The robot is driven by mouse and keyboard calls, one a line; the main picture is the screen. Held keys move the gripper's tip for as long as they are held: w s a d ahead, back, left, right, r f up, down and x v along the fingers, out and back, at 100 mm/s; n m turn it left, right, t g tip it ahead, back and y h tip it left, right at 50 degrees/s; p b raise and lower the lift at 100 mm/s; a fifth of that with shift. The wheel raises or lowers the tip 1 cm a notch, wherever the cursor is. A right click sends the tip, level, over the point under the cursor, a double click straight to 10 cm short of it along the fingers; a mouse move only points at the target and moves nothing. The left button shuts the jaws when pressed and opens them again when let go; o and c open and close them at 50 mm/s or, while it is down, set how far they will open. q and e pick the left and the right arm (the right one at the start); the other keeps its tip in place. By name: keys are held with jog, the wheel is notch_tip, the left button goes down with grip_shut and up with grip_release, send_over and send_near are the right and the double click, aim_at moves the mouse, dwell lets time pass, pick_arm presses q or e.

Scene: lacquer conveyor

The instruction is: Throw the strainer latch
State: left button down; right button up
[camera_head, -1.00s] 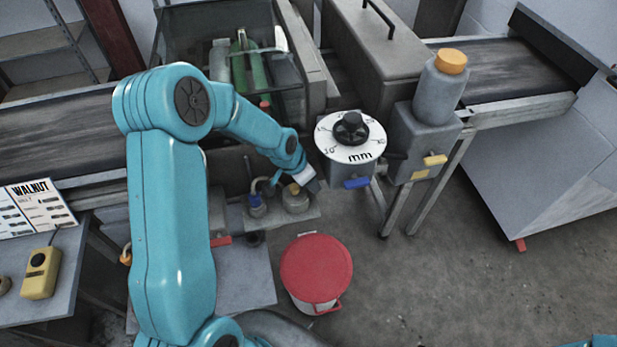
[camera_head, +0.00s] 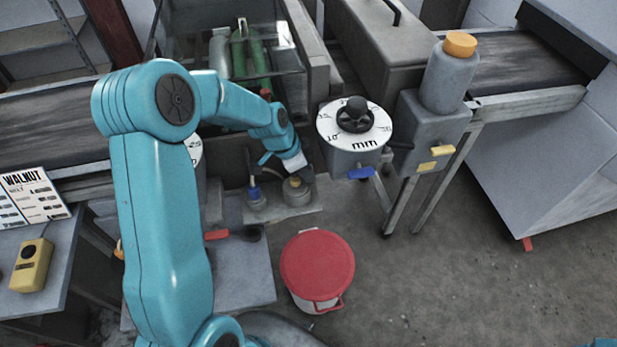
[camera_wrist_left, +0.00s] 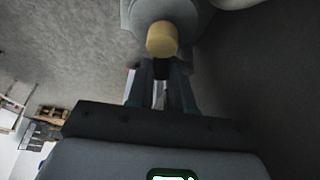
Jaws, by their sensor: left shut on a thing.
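My left gripper (camera_head: 296,170) hangs just above a squat grey fitting (camera_head: 297,195) with a brass-yellow top, on the grey ledge below the tank. In the left wrist view, the fingers (camera_wrist_left: 160,80) are close together on a small dark piece, right beside a yellow cap (camera_wrist_left: 162,40) on a round grey body. I cannot tell whether that piece is the strainer latch; the fingers hide most of it. A second grey fitting (camera_head: 255,200) with an upright blue part stands just left. My right gripper is out of view.
A red-lidded bucket (camera_head: 317,265) stands on the floor below the ledge. A white mm dial (camera_head: 354,125) with a black knob is close to the right of my gripper. A glass-sided tank with green bottles (camera_head: 258,75) is behind. Open floor lies right.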

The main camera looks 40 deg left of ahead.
pick_arm(q)
jog(key=shift+a+m, duration=0.1)
jog(key=shift+m, duration=0.2)
jog(key=c, duration=1)
grip_release()
jog(key=b+v, duration=0.1)
jog(key=v, duration=1.5)
jog(key=shift+a+r, duration=0.15)
